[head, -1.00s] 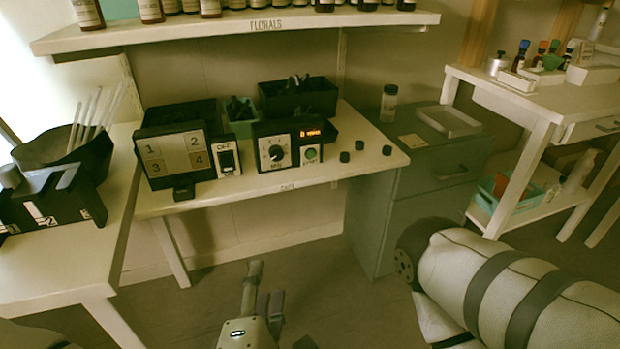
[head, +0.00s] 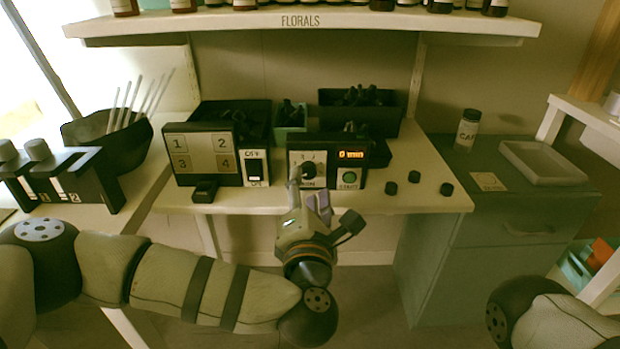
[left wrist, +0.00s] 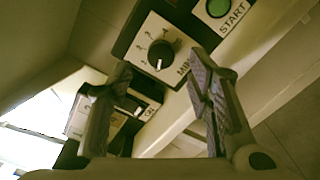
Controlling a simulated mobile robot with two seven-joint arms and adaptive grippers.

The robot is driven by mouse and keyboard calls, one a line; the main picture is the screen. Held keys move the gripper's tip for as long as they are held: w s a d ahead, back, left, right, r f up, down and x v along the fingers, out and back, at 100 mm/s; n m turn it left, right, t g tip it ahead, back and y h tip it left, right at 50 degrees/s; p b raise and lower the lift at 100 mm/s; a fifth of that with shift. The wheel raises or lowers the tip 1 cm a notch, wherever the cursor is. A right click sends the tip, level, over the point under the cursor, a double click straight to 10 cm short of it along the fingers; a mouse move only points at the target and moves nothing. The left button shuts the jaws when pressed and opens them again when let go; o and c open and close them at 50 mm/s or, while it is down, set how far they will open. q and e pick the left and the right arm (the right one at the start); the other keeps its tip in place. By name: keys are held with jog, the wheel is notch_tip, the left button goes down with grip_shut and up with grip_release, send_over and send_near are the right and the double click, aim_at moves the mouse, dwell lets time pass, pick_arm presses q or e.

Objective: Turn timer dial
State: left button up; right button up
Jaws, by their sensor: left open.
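The timer (head: 327,146) is a dark box on the white table, with a round black dial (head: 309,171) on a white plate, an orange display reading 0 and a green START button (head: 349,177). In the left wrist view the dial (left wrist: 160,55) shows with its white pointer mark, ahead of the fingers. My left gripper (head: 309,188) is open and empty in front of the timer, just below the dial, and its fingers overlap the plate's lower part. In the left wrist view its two fingers (left wrist: 160,90) stand apart, with the dial beyond them. My right gripper is out of view.
A panel with squares numbered 1 to 4 (head: 200,153) and an OFF switch box (head: 254,166) stand left of the timer. A grey cabinet (head: 440,260) stands at the right; a shelf (head: 350,22) runs above.

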aim_at(308, 174)
pick_arm(q)
jog(key=shift+w, duration=2)
grip_shut()
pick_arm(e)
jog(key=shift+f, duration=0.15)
pick_arm(q)
jog(key=shift+d+r+m, duration=0.1)
jog(key=shift+m, duration=0.2)
jog(key=m+p, duration=0.2)
jog(key=shift+r+m, duration=0.15)
jog(key=shift+m, duration=0.15)
jog(key=m+p, duration=0.3)
jog(key=m, duration=0.2)
jog(key=m+p, duration=0.1)
jog(key=m, duration=0.4)
jog(key=shift+f+m+p, duration=0.15)
jog(key=shift+m+p, duration=0.25)
jog(key=shift+m, duration=0.7)
jog(key=shift+f+m+p, duration=0.1)
jog(key=shift+m+p, duration=0.3)
jog(key=shift+m, duration=0.7)
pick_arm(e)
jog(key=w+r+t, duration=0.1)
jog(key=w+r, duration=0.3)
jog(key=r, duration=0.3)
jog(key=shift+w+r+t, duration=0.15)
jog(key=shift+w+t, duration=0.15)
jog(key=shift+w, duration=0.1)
